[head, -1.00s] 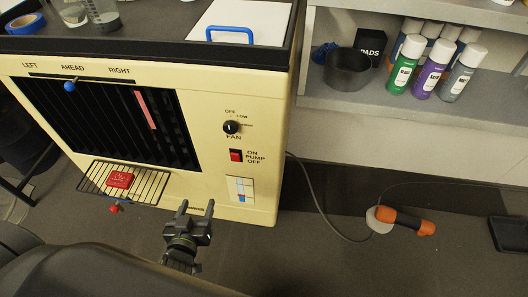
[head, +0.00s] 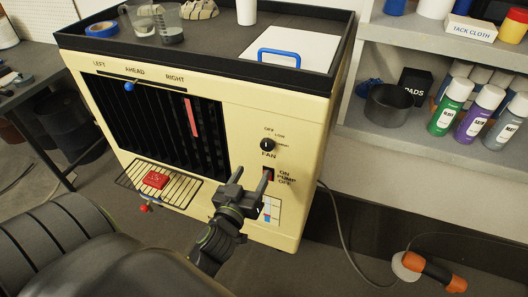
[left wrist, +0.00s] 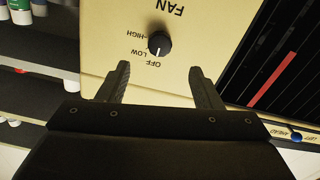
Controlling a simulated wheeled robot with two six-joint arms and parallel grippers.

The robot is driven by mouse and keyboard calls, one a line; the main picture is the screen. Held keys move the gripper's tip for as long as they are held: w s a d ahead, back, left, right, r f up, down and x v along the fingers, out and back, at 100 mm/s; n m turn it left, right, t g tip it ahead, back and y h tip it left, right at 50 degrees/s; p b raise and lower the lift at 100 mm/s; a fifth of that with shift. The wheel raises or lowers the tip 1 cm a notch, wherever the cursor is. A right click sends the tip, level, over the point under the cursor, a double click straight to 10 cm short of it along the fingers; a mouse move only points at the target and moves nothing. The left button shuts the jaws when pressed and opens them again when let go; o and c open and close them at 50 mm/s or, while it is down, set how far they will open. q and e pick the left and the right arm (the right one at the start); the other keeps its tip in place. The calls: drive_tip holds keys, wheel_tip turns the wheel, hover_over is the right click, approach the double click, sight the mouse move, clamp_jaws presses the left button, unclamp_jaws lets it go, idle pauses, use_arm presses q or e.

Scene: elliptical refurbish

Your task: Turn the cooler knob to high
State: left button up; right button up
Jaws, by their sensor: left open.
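The cooler (head: 300,200) is a cream cabinet with a black louvred grille. My left gripper (head: 253,181) is open and empty, in front of the panel and below the knob in the head view. In the left wrist view the knob lies beyond and between the fingertips (left wrist: 158,75), not touched. My right gripper is not in view.
A white lid with a blue handle (head: 279,53) and cups are on the cooler's top. A wire shelf (head: 185,191) with a red block (head: 155,180) juts out below the grille. Shelves with spray cans (head: 452,106) stand at right. A cable runs along the floor.

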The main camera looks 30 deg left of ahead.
sight(266, 148)
use_arm(q)
drive_tip(key=x, duration=0.9)
drive_tip(key=shift+w+p, duration=0.2)
drive_tip(key=shift+p, duration=0.2)
drive_tip(key=c, duration=1)
